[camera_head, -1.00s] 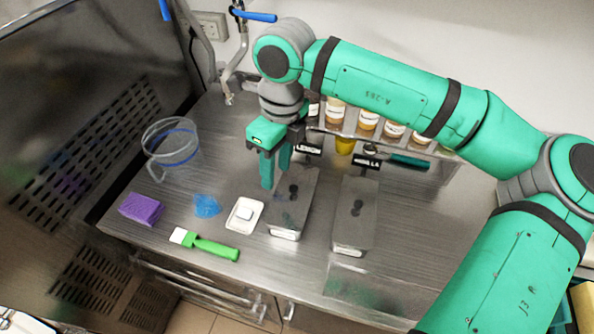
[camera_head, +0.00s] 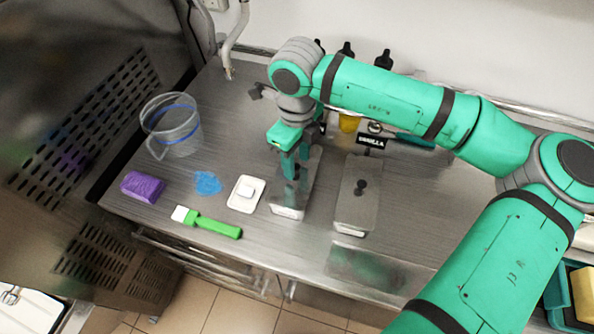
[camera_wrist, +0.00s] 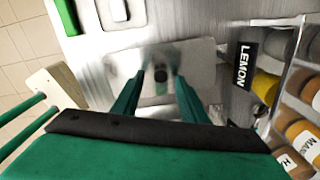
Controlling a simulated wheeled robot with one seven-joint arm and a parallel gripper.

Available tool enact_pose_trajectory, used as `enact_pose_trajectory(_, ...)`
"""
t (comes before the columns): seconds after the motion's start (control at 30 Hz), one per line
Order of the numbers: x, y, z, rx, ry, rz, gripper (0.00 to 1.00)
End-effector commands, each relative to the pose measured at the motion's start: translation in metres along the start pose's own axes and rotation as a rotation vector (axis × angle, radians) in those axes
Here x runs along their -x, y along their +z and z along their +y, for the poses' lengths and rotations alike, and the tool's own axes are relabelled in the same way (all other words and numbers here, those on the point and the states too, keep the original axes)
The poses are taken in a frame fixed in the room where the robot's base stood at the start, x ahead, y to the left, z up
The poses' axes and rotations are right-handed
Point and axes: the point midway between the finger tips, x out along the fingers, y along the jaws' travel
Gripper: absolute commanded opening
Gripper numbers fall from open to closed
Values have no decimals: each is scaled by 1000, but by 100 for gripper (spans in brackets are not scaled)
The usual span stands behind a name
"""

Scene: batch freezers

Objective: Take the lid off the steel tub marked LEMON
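The LEMON tub (camera_head: 287,212) is the left of two steel tubs on the counter, with its flat steel lid on. Its black LEMON sign shows in the wrist view (camera_wrist: 243,65); my arm hides it in the head view. My gripper (camera_head: 294,173) is directly above this lid, pointing down. In the wrist view, my gripper (camera_wrist: 160,82) is open, with the lid's dark knob (camera_wrist: 161,82) between the fingertips and gaps at both sides. I cannot tell how far above the knob the tips are.
The VANILLA tub (camera_head: 356,205), lidded, stands close on the right, its sign (camera_head: 371,141) behind. To the left are a white dish (camera_head: 246,194), green-handled brush (camera_head: 214,227), purple sponge (camera_head: 142,186) and clear jug (camera_head: 172,128). A bottle rack (camera_wrist: 296,110) stands behind.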

Motion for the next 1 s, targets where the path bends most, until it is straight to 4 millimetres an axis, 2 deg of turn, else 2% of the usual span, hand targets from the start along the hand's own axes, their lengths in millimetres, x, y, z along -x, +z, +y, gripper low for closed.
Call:
enact_pose_trajectory(0.13,-15,1,1,1,1,0,40)
enact_pose_trajectory(0.4,-17,0,0,0,-1,-1,40)
enact_pose_trajectory(0.47,-17,0,0,0,-1,-1,28)
enact_pose_trajectory(0.57,-17,0,0,0,-1,-1,4)
enact_pose_trajectory(0.6,-17,0,0,0,-1,-1,0)
enact_pose_trajectory(1.0,-13,0,-1,0,-1,-1,0)
